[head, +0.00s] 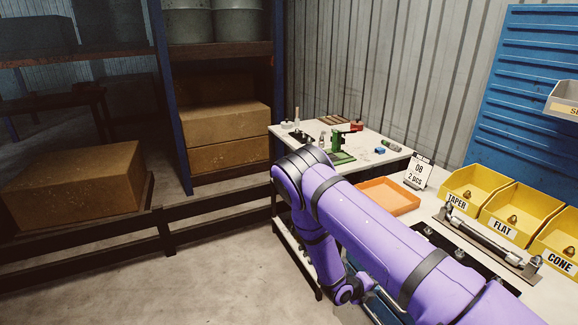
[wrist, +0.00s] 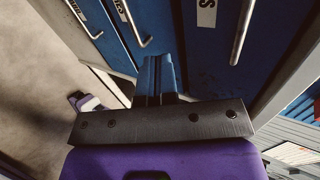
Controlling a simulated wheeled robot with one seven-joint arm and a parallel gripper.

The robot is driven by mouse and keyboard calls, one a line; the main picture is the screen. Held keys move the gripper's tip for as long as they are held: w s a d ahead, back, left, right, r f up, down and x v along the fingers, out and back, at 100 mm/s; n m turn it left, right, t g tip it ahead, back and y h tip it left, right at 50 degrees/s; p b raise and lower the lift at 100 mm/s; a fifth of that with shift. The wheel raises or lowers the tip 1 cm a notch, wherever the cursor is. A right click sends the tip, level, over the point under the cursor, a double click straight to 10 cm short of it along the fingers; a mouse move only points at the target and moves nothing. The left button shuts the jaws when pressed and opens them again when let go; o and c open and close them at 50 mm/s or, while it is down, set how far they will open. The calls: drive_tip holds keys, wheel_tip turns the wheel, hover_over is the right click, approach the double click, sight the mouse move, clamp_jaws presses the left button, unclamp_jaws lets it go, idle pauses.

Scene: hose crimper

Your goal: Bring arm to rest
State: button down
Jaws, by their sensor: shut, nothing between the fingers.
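My purple arm reaches from the lower right over the workbench in the head view, then bends down at its elbow beside the bench's left end. My gripper (wrist: 155,78) shows in the wrist view with its blue fingers together and nothing between them. It is in front of a blue drawer cabinet (wrist: 201,62) with metal handles; I cannot tell the exact gap. In the head view the fingers are not clearly visible, hidden low behind the arm and bench.
A green hand press (head: 342,152) stands on the far white table. An orange tray (head: 388,196), a numbered card (head: 417,171) and yellow bins (head: 476,186) line the bench. A dark rail (head: 215,225) and shelving with boxes (head: 228,123) are left. Floor (head: 190,285) is clear.

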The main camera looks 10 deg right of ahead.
drive_tip(key=s+r+m+g+y, duration=0.2)
drive_tip(key=r+m, duration=0.9)
drive_tip(key=r, duration=0.8)
drive_tip(key=s+r+m+g+y, duration=0.1)
drive_tip(key=r+m+g+y, duration=0.1)
drive_tip(key=r+m, duration=1.3)
drive_tip(key=s+a+r+m+t+y, duration=0.2)
drive_tip(key=s+r+m, duration=0.4)
drive_tip(key=s+r, duration=0.6)
drive_tip(key=s+a+r+m+t+y, duration=0.2)
drive_tip(key=s+r+m+y, duration=0.3)
drive_tip(key=s+r, duration=0.8)
drive_tip(key=shift+s+a+m+t, duration=0.3)
drive_tip(key=shift+s+m+t, duration=0.35)
drive_tip(key=shift+m, duration=0.55)
